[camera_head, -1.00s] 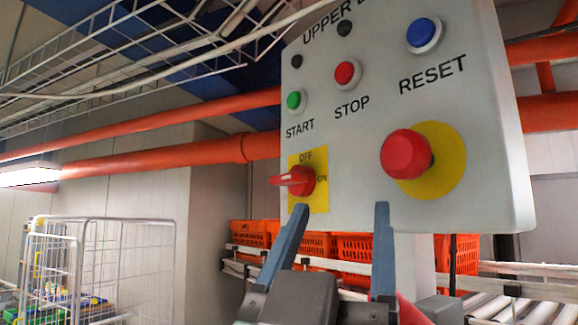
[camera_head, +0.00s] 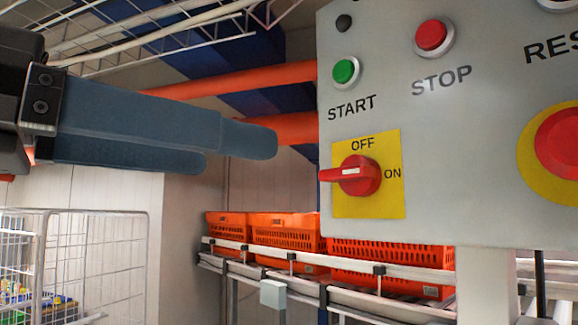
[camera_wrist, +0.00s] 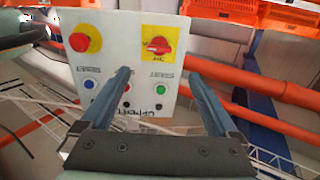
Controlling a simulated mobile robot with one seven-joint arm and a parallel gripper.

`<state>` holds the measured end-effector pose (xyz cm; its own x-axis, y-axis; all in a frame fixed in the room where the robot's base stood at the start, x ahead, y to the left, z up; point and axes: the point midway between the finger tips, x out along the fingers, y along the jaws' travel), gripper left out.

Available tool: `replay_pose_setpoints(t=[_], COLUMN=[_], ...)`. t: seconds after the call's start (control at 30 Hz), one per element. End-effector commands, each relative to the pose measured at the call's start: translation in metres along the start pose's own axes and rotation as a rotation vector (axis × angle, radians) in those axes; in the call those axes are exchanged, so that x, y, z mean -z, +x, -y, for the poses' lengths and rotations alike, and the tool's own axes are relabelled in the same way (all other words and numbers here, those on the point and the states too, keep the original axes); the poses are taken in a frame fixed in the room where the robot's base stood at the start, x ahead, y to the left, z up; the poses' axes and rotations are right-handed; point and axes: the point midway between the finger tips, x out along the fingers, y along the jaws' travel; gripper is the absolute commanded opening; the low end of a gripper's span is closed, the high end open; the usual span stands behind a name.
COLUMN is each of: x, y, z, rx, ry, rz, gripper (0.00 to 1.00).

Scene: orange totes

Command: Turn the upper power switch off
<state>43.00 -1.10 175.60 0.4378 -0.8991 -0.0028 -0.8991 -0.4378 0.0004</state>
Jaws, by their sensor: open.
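The power switch (camera_head: 358,176) is a red rotary knob on a yellow plate (camera_head: 390,207) at the lower left of a grey control panel. OFF is printed above the knob and ON to its right. Its handle lies about level, in line with ON. In the wrist view, upside down, the switch (camera_wrist: 159,46) shows beyond the fingertips, on the yellow plate. My gripper (camera_head: 238,152) reaches in from the left, its blue-grey fingers pointing right, apart from the knob. In the wrist view my gripper (camera_wrist: 158,75) is open and empty, with the panel beyond its fingers.
A green START button (camera_head: 345,71), red STOP button (camera_head: 431,35) and large red button (camera_head: 560,142) on yellow share the panel. Orange totes (camera_head: 285,238) stand on a conveyor behind. Orange pipes run behind the panel. A wire cage (camera_head: 95,265) stands at lower left.

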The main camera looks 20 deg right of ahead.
Motion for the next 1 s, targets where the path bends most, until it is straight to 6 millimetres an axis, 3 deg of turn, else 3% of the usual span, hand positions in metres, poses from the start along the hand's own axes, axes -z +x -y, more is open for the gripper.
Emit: replay_pose_setpoints(t=[0.6,0.8,1.0], x=[0.004,0.001,0.000], y=[0.110,0.124,0.126], z=[0.000,0.000,0.000], rx=[-0.002,0.000,0.000], ry=[-0.001,-0.001,-0.001], rz=[-0.001,-0.002,-0.003], gripper=[0.95,0.95,0.95])
